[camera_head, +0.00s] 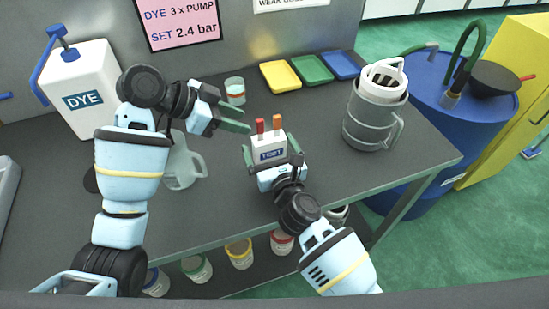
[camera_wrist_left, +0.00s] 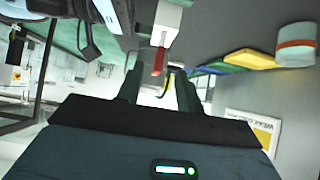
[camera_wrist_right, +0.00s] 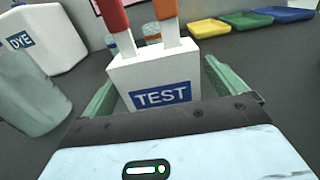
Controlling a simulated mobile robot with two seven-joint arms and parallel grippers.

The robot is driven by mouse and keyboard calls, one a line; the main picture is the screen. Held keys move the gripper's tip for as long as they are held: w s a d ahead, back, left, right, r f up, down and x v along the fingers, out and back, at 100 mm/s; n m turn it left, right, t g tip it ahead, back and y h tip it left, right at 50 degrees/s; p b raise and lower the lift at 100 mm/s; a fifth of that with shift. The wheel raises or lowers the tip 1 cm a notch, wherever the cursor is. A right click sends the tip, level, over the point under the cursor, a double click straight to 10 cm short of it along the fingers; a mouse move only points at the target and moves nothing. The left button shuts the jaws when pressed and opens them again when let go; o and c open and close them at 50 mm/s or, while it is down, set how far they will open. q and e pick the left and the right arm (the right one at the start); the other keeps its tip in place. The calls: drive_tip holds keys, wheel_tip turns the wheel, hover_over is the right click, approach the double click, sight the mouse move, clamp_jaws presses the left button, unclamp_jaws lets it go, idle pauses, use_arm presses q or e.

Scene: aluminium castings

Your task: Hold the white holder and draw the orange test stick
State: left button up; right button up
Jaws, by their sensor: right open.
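The white holder (camera_head: 268,148), labelled TEST, stands upright on the dark table. A red stick (camera_head: 260,125) and an orange stick (camera_head: 276,122) stand in its top, red on the left. My right gripper (camera_head: 272,160) is open, with one green finger at each side of the holder; the right wrist view shows the holder (camera_wrist_right: 150,78) between the fingers. Firm contact cannot be told. My left gripper (camera_head: 237,119) is open and empty, up and left of the sticks. In the left wrist view the red stick (camera_wrist_left: 158,62) appears upside down beyond the fingers.
A clear jug (camera_head: 183,165) and white DYE container (camera_head: 85,85) stand at left. A beaker (camera_head: 235,90) stands behind my left gripper. Yellow (camera_head: 280,76), green (camera_head: 312,69) and blue (camera_head: 340,65) trays lie at the back. A grey metal jug (camera_head: 372,118) stands at right.

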drive_tip(key=shift+x, duration=1.05)
drive_tip(key=shift+c, duration=0.3)
drive_tip(key=c, duration=1)
